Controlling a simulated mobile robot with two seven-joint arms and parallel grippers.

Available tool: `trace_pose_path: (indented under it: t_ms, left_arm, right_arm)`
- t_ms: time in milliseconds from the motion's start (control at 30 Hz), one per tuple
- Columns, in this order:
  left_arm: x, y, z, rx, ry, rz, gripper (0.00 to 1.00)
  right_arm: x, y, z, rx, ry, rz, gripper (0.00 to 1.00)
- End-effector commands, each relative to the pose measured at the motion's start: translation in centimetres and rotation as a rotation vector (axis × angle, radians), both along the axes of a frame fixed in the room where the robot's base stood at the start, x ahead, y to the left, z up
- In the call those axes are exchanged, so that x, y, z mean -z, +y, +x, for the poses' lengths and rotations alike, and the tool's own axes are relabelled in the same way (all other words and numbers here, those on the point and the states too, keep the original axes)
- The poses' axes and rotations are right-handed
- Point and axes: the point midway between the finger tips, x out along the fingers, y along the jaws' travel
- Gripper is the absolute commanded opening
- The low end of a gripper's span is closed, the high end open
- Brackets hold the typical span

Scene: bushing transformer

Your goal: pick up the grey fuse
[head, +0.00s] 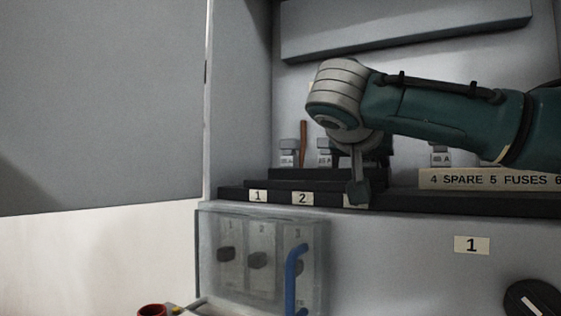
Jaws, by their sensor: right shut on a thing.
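My right gripper (358,190) reaches in from the right, in front of the stepped black fuse rack (232,194) at slot 3. It points down and is shut on a grey fuse, which the fingers and wrist almost wholly hide. Whether that fuse is still seated cannot be told. Other grey fuses with "A" labels stand upright in the rack: one above label 1 (289,157), one above label 2 (324,158), and one to the right of my wrist (440,157). My left gripper is not in view.
A cream "SPARE FUSES" strip (490,180) runs along the rack at right. Below is a clear cover (215,265) over numbered switches, with a blue handle (291,280). A black knob (533,300) is at lower right. A brown rod (303,140) stands behind the fuses.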

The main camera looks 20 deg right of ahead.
Motion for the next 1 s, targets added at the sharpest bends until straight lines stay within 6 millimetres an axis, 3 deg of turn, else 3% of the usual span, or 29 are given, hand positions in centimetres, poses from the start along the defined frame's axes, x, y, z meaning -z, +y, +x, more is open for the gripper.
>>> trace_pose_path:
  t_ms: [100, 567, 767, 933, 1000]
  left_arm:
    - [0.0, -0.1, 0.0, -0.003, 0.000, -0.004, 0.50]
    - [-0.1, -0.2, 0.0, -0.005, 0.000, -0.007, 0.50]
    - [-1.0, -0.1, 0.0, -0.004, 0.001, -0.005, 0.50]
    - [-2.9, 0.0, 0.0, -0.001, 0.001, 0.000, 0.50]
    - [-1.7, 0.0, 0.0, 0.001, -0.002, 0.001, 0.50]
  right_arm:
    - [0.0, 0.0, 0.0, 0.000, 0.000, 0.000, 0.00]
    - [-0.1, 0.0, 0.0, 0.000, 0.000, 0.000, 0.00]
    - [-1.5, 0.0, 0.0, 0.001, -0.002, 0.000, 0.00]
    - [-4.3, 0.1, 0.0, 0.000, -0.001, 0.002, 0.00]
    - [-3.3, 1.4, -0.8, -0.007, 0.000, 0.000, 0.00]
